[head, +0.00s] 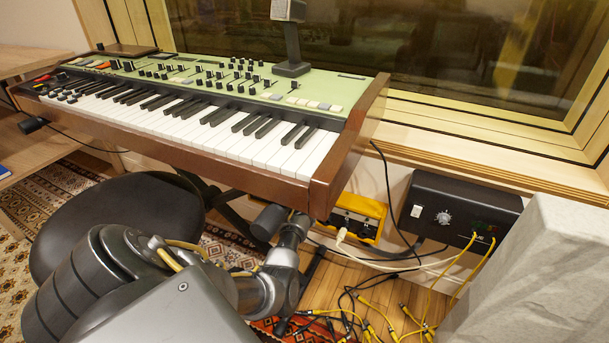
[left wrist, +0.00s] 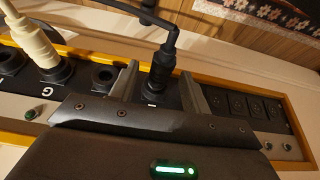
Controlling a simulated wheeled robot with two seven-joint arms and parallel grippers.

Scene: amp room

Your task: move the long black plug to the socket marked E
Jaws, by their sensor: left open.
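In the left wrist view, my left gripper (left wrist: 158,88) is open, with one finger on each side of a black plug (left wrist: 160,68). The plug sits in a socket of the yellow-framed panel (left wrist: 14,138), its cable rising from its top. The mark below it is too unclear to read. To its left is an empty round socket (left wrist: 104,77). Further left, a cream plug (left wrist: 38,45) sits in a socket marked G. No mark E can be made out. In the head view, the yellow panel (head: 372,208) is under the keyboard's right end; my left gripper is hidden there.
The keyboard (head: 200,120) overhangs my left arm. A black box (head: 455,212) with a knob and yellow cables stands right of the panel. Loose cables (head: 375,305) lie on the floor. A grey block (head: 550,275) fills the lower right. A black stool (head: 120,220) stands left.

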